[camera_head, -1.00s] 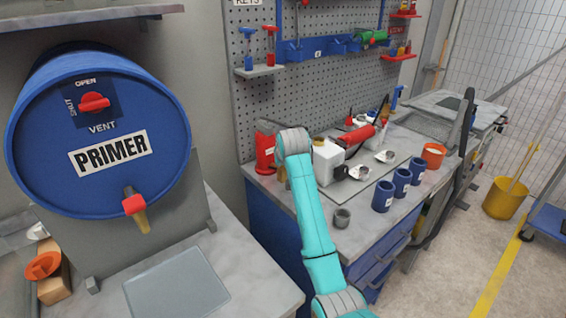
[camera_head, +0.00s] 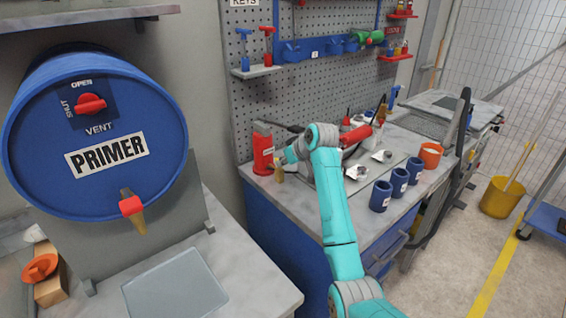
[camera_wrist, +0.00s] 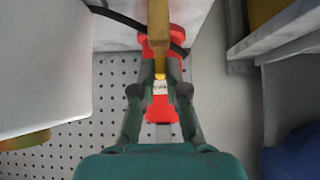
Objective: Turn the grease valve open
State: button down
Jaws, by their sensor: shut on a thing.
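A red cylinder (camera_head: 263,150) with a pale label and a dark hose or lever at its top stands at the back left of the bench. It shows behind my fingers in the wrist view (camera_wrist: 162,108). My gripper (camera_wrist: 159,65) is shut on a brass-coloured bar (camera_wrist: 158,35), which runs up between the fingertips. In the head view the bar's lower end (camera_head: 279,173) shows just right of the red cylinder, below my gripper (camera_head: 285,160). I cannot tell whether the bar is loose or fixed to something. No part is labelled as a grease valve.
A blue PRIMER drum (camera_head: 95,140) with a red vent knob (camera_head: 90,104) stands at the left. Blue cups (camera_head: 381,196) line the bench's front right. A shelf of keys (camera_head: 257,71) hangs on the pegboard. A red tool (camera_head: 355,136) lies behind my arm.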

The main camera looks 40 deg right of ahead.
dwell(0.3)
jog(key=c, duration=1.2)
grip_release()
jog(key=s, duration=1.2)
jog(key=shift+s+d+r, duration=0.35)
jog(key=shift+s+r, duration=0.05)
